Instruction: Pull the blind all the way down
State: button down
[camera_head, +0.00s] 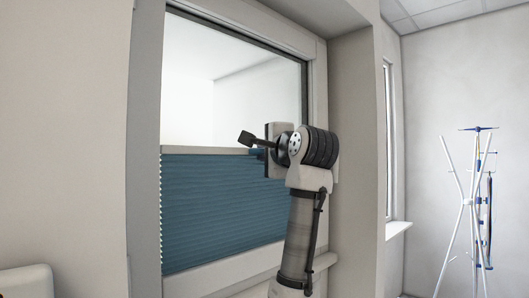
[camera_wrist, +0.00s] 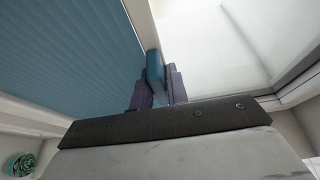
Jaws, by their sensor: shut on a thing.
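The blue pleated blind (camera_head: 215,205) covers the lower part of the window, with its pale rail (camera_head: 205,150) running across about mid-height. The glass above the rail is bare. In the wrist view the blind (camera_wrist: 70,55) fills the upper left, and its rail (camera_wrist: 138,18) runs up from the fingers. A small blue handle (camera_wrist: 155,72) on the rail sits between the fingers. My gripper (camera_wrist: 157,86) is shut on this handle. In the head view my gripper (camera_head: 260,153) is at the rail's right end, and my wrist partly hides the handle.
A white coat stand (camera_head: 468,205) is at the far right, apart from the arm. A pale rounded object (camera_head: 25,282) is at the lower left.

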notch_tip(320, 180, down, 18)
jog(key=b, duration=1.1)
jog(key=shift+r+b, duration=0.15)
jog(key=shift+b, duration=0.15)
jog(key=c, duration=1.4)
grip_release()
jog(key=shift+c, duration=0.2)
jog(key=b+v, duration=0.4)
jog(key=v, duration=1)
jog(key=shift+o, duration=0.2)
